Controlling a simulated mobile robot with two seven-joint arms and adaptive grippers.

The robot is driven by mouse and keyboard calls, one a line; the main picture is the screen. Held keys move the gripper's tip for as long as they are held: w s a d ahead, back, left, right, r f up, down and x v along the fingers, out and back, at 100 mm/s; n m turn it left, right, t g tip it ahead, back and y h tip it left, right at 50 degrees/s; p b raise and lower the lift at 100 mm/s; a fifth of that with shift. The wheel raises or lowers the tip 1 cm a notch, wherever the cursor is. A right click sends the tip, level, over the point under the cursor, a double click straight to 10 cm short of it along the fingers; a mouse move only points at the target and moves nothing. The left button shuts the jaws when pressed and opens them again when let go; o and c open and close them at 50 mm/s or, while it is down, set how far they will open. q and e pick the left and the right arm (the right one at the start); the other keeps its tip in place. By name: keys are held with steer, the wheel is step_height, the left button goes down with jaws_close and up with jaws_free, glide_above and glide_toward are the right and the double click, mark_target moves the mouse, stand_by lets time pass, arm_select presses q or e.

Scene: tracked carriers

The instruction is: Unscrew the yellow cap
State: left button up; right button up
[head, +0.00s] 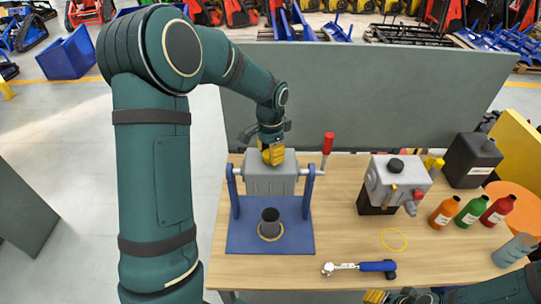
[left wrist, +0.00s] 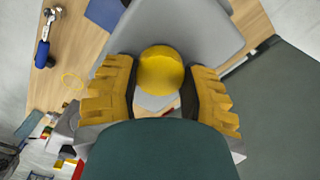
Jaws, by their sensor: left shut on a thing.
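The yellow cap (left wrist: 160,70) is round and sits on top of a grey tank (head: 270,178). The tank hangs between the two posts of a blue stand (head: 270,236). My left gripper (head: 272,153) points down onto the tank's top. In the left wrist view its yellow fingers (left wrist: 160,88) stand on both sides of the cap, shut on it. In the head view the fingers hide the cap. My right gripper (head: 376,297) shows only in part at the bottom edge, and its jaws cannot be made out.
A red-handled crank (head: 327,146) sticks up at the tank's right. A dark cup (head: 270,222) stands on the blue base. A ratchet wrench (head: 360,267) and a yellow ring (head: 394,239) lie on the table. A grey machine (head: 397,180) and several bottles stand at right. A grey panel (head: 360,95) rises behind.

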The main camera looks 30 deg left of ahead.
arm_select(q)
steer(key=n, duration=0.9)
steer(key=shift+n, duration=0.3)
steer(key=shift+n, duration=0.3)
steer(key=n+p, duration=0.1)
steer(key=n, duration=0.7)
steer(key=shift+f+n, duration=0.1)
steer(key=shift+n, duration=0.3)
steer(key=shift+r+n, duration=0.2)
steer(key=shift+n, duration=0.8)
steer(key=shift+c, duration=0.5)
steer(key=shift+r, duration=0.25)
steer(key=shift+c, duration=0.2)
